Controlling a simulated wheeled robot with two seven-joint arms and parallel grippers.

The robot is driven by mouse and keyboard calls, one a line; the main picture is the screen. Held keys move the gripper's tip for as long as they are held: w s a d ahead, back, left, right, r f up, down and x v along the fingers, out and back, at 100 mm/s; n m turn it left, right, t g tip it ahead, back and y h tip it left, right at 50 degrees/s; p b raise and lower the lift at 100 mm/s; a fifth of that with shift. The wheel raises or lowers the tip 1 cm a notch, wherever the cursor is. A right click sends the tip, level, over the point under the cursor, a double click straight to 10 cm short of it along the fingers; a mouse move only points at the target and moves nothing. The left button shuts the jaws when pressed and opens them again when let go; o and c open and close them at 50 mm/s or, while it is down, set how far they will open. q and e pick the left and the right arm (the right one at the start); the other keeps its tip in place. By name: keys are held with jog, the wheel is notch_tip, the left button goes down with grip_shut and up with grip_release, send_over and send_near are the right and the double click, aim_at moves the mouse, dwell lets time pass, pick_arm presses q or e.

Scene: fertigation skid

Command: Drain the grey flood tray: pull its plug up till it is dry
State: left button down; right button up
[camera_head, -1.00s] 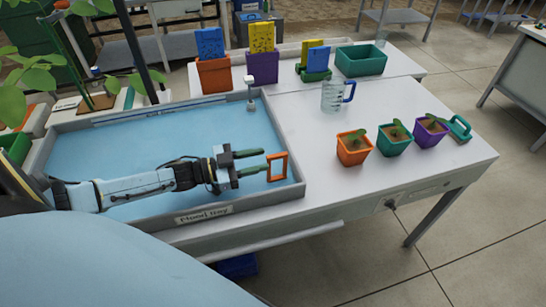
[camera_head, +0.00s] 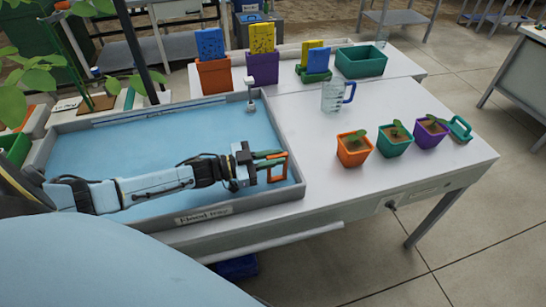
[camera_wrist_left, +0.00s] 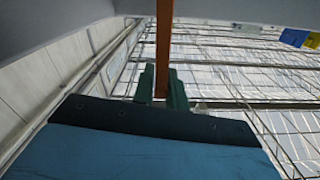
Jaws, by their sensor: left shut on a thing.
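The grey flood tray (camera_head: 291,195) lies on the near bench with blue water across its floor. Its label reads "Flood tray" on the front rim. The plug's orange square handle (camera_head: 277,173) stands upright in the tray's front right corner. My left gripper (camera_head: 272,161) reaches in from the left, with its green fingers closed on the handle's upper part. In the left wrist view, the green fingertips (camera_wrist_left: 162,85) pinch an orange bar (camera_wrist_left: 164,40) between them. The plug's lower part and the drain are hidden. My right gripper is not in view.
A white fitting (camera_head: 251,92) stands at the tray's back right rim. Right of the tray are a clear jug (camera_head: 333,96) and orange (camera_head: 354,155), teal (camera_head: 391,146) and purple (camera_head: 429,138) plant pots. The bench between tray and pots is clear.

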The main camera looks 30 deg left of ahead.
pick_arm(q)
jog(key=shift+r, duration=0.1)
notch_tip(320, 180, up, 3)
jog(key=p, duration=0.3)
jog(key=shift+r, duration=0.2)
jog(key=shift+w+a, duration=0.1)
jog(key=c, duration=1.5)
grip_release()
jog(key=shift+o, duration=0.2)
jog(key=shift+f, duration=0.1)
